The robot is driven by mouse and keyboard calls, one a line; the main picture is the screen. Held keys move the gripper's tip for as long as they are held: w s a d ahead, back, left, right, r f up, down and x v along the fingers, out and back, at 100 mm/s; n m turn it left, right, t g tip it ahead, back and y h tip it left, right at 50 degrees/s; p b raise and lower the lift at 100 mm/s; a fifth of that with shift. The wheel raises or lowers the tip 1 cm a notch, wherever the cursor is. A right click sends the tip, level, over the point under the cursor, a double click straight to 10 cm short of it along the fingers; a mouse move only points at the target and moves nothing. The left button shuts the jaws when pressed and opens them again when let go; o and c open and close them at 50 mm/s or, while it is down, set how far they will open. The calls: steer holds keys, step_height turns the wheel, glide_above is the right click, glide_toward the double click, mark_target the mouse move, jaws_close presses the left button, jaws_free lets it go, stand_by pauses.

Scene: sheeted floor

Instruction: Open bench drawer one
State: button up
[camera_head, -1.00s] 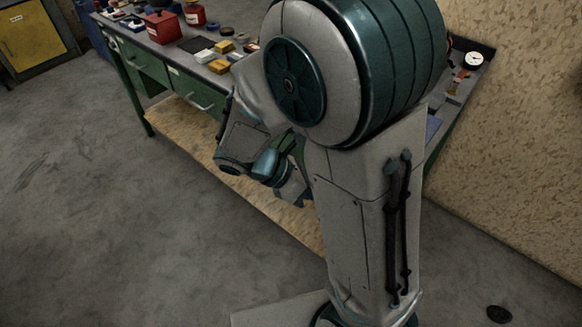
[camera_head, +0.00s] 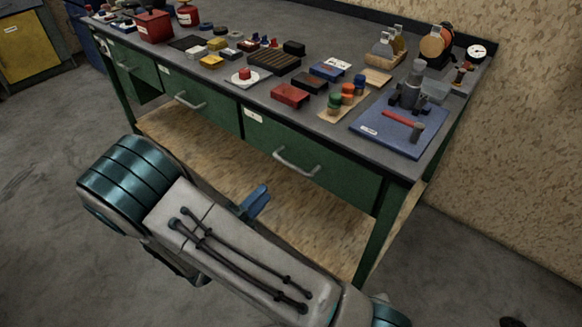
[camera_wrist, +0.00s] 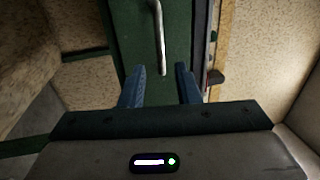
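The green workbench has a row of drawer fronts in the head view: a left drawer (camera_head: 137,70), a middle drawer (camera_head: 215,108) and a right drawer (camera_head: 335,180). All three look shut. Each has a pale label too small to read, so I cannot tell which is one. The right drawer has a grey bar handle (camera_head: 297,165). My gripper (camera_head: 256,203) has blue fingers, in front of and below the right drawer. In the wrist view my gripper (camera_wrist: 159,86) is open and empty, with a handle (camera_wrist: 160,38) ahead between the fingers, apart from them.
The benchtop (camera_head: 330,128) holds a blue mat (camera_head: 385,142) with a hammer, a red box (camera_head: 290,95), bottles and other small items. A wooden lower shelf (camera_head: 225,165) lies under the drawers. Grey floor (camera_head: 50,190) at left is clear.

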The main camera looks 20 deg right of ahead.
mark_target(291, 165)
steer(key=b+x, duration=0.1)
steer(key=x, duration=1.1)
jaws_close()
